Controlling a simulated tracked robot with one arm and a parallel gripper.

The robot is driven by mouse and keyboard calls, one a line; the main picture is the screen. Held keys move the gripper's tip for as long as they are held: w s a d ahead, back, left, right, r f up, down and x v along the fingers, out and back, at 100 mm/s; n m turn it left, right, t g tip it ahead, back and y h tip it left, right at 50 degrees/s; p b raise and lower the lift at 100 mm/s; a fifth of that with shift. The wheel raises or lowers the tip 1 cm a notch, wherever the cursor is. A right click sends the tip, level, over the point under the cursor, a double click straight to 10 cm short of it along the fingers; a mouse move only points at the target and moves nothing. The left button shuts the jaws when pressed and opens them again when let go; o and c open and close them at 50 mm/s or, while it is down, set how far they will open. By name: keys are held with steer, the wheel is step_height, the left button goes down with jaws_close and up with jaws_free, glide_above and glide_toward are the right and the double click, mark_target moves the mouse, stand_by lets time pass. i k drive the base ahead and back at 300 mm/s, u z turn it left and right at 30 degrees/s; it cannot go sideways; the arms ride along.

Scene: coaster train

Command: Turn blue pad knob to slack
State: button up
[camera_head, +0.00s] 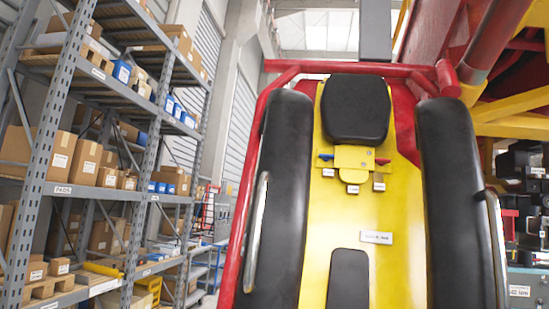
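The blue pad knob (326,157) is a small blue bar on the left of a yellow bracket (353,158) on the yellow seat back. It appears to lie roughly level; its exact angle is too small to tell. A small white label (328,172) sits below it, with text too small to read. A red knob (382,161) is on the bracket's right side, with its own label (379,186) below. I see no gripper fingers in the view, and nothing touches the blue knob.
A black headrest (355,109) is above the bracket and a black pad (348,280) below. Thick black side bolsters (280,190) (455,190) and metal grab bars (257,225) (497,245) flank the seat. Box-filled shelving (60,188) stands left. The space before the bracket looks clear.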

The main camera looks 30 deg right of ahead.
mark_target(326, 157)
steer(key=z, duration=0.2)
steer(key=i, duration=1.25)
steer(key=z, duration=0.65)
